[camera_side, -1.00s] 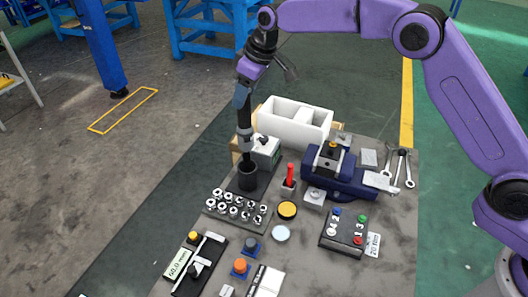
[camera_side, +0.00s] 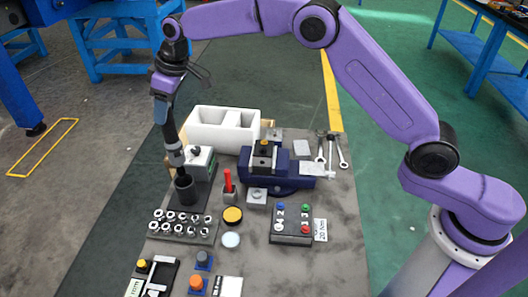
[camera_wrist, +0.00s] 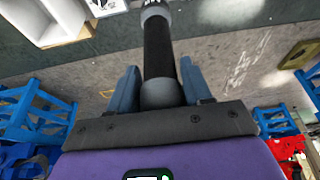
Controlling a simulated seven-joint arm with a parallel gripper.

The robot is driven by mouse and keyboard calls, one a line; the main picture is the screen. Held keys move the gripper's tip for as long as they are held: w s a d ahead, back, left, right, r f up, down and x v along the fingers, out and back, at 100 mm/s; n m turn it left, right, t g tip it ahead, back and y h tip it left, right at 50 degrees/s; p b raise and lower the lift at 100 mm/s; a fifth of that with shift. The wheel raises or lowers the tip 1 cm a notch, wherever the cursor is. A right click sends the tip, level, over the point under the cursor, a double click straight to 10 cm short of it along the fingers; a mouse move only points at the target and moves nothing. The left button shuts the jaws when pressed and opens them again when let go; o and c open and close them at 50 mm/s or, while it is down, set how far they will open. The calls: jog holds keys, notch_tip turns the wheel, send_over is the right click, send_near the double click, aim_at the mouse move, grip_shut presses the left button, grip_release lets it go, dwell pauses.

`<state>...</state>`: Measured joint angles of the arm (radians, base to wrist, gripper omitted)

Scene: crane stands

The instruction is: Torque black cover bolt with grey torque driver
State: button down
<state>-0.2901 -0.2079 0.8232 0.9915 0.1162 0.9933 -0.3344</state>
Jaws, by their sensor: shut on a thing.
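My gripper (camera_side: 161,112) points down at the left of the bench, shut on an upright, slightly tilted driver (camera_side: 168,132) with a black grip and grey collars. In the wrist view the driver (camera_wrist: 158,48) stands between the two blue-grey fingers (camera_wrist: 160,88). Its lower end is at the mouth of a black cup-shaped holder (camera_side: 186,190); I cannot tell how deep it sits inside. I cannot make out a black cover bolt for certain.
A white divided bin (camera_side: 222,130) and a white-grey box (camera_side: 200,164) stand close behind the holder. A red-handled tool (camera_side: 228,182), a yellow disc (camera_side: 232,215), a button box (camera_side: 291,226) and wrenches (camera_side: 331,150) lie rightward.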

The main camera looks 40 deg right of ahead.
jog(key=shift+d+r, duration=0.1)
jog(key=shift+r, duration=0.1)
dwell(0.6)
jog(key=s+d+r+m, duration=0.2)
jog(key=s+d+r, duration=0.2)
jog(key=d, duration=0.7)
jog(key=s+d+r+m+t+h, duration=0.1)
jog(key=s+d+r+m, duration=0.2)
jog(key=d, duration=0.8)
notch_tip(320, 180, up, 3)
jog(key=shift+s+d+f, duration=0.1)
jog(key=shift+s+d, duration=0.05)
jog(key=shift+s, duration=1)
